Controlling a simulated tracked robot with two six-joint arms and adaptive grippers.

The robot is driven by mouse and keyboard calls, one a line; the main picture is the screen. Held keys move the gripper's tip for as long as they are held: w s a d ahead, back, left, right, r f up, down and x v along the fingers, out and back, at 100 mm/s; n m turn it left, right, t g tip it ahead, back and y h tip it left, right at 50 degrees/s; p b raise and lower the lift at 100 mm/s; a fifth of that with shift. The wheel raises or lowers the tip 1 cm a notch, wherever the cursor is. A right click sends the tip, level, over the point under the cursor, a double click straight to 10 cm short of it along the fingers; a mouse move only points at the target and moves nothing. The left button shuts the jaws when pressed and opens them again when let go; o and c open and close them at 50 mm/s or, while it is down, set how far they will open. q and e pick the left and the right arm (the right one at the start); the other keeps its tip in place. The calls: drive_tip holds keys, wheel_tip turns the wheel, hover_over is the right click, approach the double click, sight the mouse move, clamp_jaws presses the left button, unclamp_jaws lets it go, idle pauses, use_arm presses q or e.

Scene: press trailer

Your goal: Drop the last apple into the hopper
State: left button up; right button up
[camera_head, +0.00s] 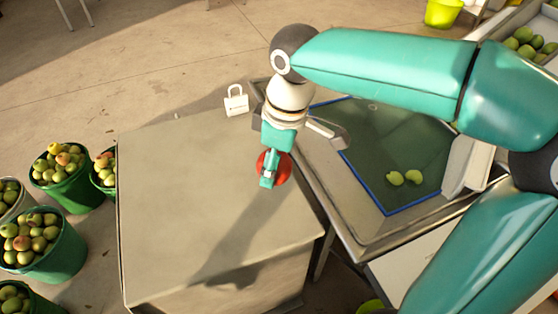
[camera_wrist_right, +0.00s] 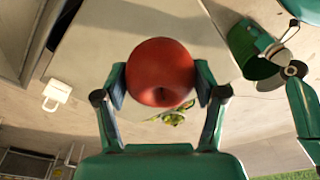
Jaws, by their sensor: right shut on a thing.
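My right gripper (camera_head: 268,184) is shut on a red apple (camera_head: 279,166). It holds the apple over a pale, box-like block (camera_head: 170,220); the height is hard to judge. In the right wrist view, the apple (camera_wrist_right: 160,72) sits between the two fingers of my right gripper (camera_wrist_right: 160,88). No open hopper mouth shows clearly; I cannot tell which thing is the hopper. Teal and grey parts at the right edge of the wrist view may be my left gripper, but its jaws are unclear. The head view does not show it.
A metal basin (camera_head: 352,238) with a blue-edged dark panel (camera_head: 380,135) adjoins the block at right; two green apples (camera_head: 404,178) lie there. Green buckets of apples (camera_head: 62,262) stand at left. A small white bag-shaped thing (camera_head: 236,103) stands beyond the block.

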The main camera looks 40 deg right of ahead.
drive_tip(key=shift+w, duration=0.1)
drive_tip(key=w+d+r+n, duration=0.2)
drive_tip(key=w+d, duration=0.1)
drive_tip(key=w, duration=0.5)
drive_tip(key=w+d+f+m+p, duration=0.1)
drive_tip(key=d+f+m, duration=0.15)
drive_tip(key=d, duration=0.65)
drive_tip(key=w+d+f+m, duration=0.2)
drive_tip(key=d+f, duration=0.2)
drive_tip(key=d, duration=0.4)
drive_tip(key=s+d+f+m+p, duration=0.1)
drive_tip(key=s+d+f+m, duration=0.1)
drive_tip(key=s+d+f, duration=0.35)
drive_tip(key=s+d+f+m+h, duration=0.1)
drive_tip(key=s+d+f+m, duration=0.15)
drive_tip(key=s+d, duration=0.6)
drive_tip(key=s+d+f+m+p, duration=0.15)
drive_tip(key=s+d+f, duration=0.3)
drive_tip(key=d, duration=0.45)
wheel_tip(320, 180, down, 6)
drive_tip(key=s+b, duration=0.1)
drive_tip(key=b, duration=0.3)
drive_tip(key=shift+s, duration=0.3)
